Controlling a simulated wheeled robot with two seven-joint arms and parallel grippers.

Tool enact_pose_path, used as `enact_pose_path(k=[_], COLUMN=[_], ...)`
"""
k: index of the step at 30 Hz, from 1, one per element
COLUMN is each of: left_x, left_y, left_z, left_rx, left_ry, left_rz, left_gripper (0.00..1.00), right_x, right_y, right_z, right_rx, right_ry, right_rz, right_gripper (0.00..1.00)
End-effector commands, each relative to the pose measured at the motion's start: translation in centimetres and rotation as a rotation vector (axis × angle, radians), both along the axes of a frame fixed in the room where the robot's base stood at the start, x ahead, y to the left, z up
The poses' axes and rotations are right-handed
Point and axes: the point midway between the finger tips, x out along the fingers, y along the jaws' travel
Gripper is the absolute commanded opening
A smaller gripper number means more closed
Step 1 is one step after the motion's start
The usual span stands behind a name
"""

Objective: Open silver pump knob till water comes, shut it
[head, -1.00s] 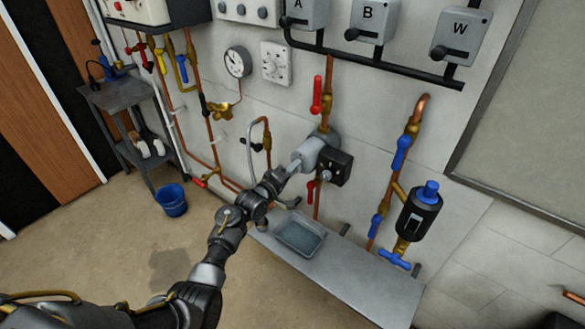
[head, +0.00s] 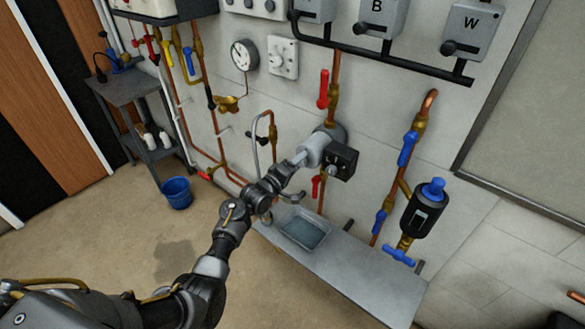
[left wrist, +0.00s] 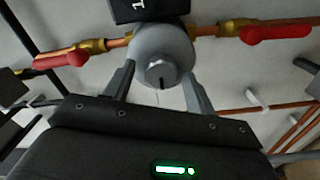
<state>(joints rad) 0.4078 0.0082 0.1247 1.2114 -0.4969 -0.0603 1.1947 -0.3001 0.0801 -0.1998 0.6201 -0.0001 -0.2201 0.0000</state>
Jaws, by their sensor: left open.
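The silver pump knob (left wrist: 159,73) is a small round slotted screw head on the front of the grey pump body (left wrist: 162,45). In the left wrist view my left gripper (left wrist: 157,76) is open, with one finger on each side of the knob and a visible gap to each. In the head view the left gripper (head: 294,166) reaches the front of the pump (head: 314,150), and the knob itself is hidden there. A black box (head: 342,161) sits on the pump's right side. My right gripper is out of view.
Red-handled valves (head: 323,90) sit on the copper pipe above and below the pump. A tray (head: 303,246) of water stands on the grey shelf (head: 360,275) below. A black filter (head: 424,214) with blue valves is to the right. A blue bucket (head: 177,193) stands on the floor.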

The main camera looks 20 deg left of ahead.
Motion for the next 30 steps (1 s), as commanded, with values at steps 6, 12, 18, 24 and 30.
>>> enact_pose_path(k=[6, 12, 18, 24, 30], left_x=[-2.7, -6.4, -9.0, -9.8, -9.8], left_y=[1.1, 2.6, 3.6, 3.9, 3.9], left_z=[-0.3, -0.4, -0.2, -0.1, 0.0], left_rx=[0.002, 0.003, 0.001, 0.0, 0.0], left_ry=[0.001, -0.001, 0.0, 0.001, 0.001], left_rz=[0.002, 0.001, 0.001, -0.001, 0.0], left_gripper=[0.55, 0.55, 0.55, 0.55, 0.55], right_x=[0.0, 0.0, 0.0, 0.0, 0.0], right_y=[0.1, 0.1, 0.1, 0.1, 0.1], right_z=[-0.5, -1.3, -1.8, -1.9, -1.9], right_rx=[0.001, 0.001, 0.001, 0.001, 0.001], right_ry=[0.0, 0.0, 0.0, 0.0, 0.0], right_rz=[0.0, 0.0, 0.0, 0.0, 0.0], right_gripper=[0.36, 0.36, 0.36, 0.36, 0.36])
